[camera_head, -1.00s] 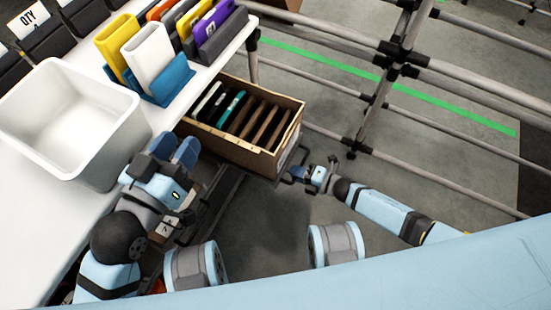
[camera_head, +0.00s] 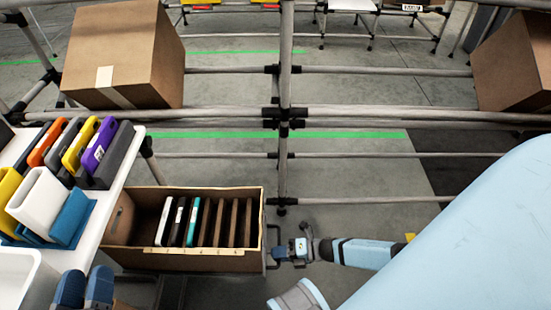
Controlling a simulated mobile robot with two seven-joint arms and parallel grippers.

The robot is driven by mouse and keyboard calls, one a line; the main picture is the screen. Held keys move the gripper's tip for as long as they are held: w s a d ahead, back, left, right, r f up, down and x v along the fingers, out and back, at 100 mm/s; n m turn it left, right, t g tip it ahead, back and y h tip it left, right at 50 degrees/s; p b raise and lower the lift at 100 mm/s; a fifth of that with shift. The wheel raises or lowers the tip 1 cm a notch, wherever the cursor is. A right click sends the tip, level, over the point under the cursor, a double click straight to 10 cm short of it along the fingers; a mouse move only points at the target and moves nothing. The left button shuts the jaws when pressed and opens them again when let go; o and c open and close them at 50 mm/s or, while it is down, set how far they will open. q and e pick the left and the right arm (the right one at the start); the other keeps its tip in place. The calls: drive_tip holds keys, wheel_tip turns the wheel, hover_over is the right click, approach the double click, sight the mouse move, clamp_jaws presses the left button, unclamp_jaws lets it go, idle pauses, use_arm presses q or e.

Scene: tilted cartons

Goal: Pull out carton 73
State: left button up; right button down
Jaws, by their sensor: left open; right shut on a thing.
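An open brown carton (camera_head: 190,261) with a numbered strip along its near side sits low beside the white shelf. No number 73 is readable on it. Thin upright items, including a white, a black and a teal one (camera_head: 193,222), stand in it beside brown dividers (camera_head: 233,222). My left gripper (camera_head: 85,288) is open and empty below the carton's left end, cut by the bottom edge.
The white shelf (camera_head: 115,190) at left holds yellow, white, blue and purple items and a white bin (camera_head: 25,280). Grey pipe rails (camera_head: 370,115) cross behind the carton. Closed cartons stand at upper left (camera_head: 125,50) and upper right (camera_head: 515,60).

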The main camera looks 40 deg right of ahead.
use_arm(q)
drive_tip(key=shift+f, duration=0.1)
use_arm(e)
drive_tip(key=c, duration=1.2)
unclamp_jaws()
use_arm(q)
drive_tip(key=shift+t, duration=0.9)
drive_tip(key=r+p, duration=0.2)
drive_tip(key=r, duration=0.1)
drive_tip(key=r+p, duration=0.1)
drive_tip(key=shift+s+a+r, duration=0.2)
drive_tip(key=shift+a, duration=0.05)
use_arm(e)
drive_tip(key=v, duration=1.3)
drive_tip(key=shift+s+d, duration=0.25)
drive_tip(key=shift+d, duration=0.05)
use_arm(q)
drive_tip(key=shift+s, duration=0.1)
